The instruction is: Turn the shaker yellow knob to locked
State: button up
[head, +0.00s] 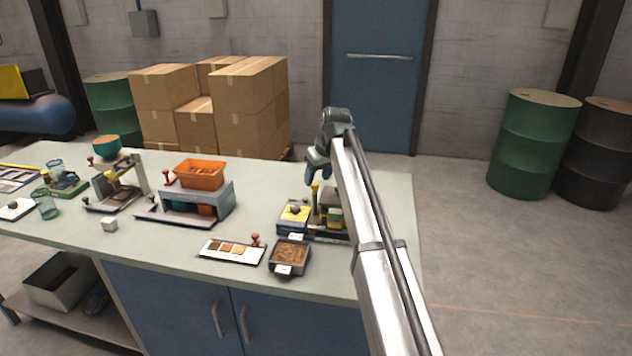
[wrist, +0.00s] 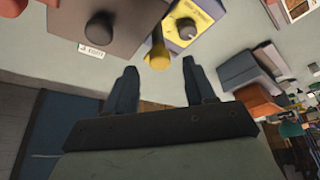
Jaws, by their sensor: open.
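The shaker (head: 325,220) stands near the right end of the table. Its yellow knob (head: 315,188) stands up from it; it also shows in the wrist view (wrist: 158,56). Beside it is a yellow panel (head: 294,212) with a dark round dial (wrist: 187,29). My gripper (head: 313,178) is just above the yellow knob. In the wrist view its two dark fingers (wrist: 159,68) are apart, with the knob seen just beyond the gap between the fingertips. I see no contact. My arm hides part of the shaker's right side. The lock marking is not readable.
A grey stand with an orange bin (head: 200,174) is to the left. The table's right edge is close to the shaker.

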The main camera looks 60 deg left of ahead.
aim_at(315, 186)
jog(key=shift+x, duration=1.4)
jog(key=shift+c, duration=0.3)
grip_shut()
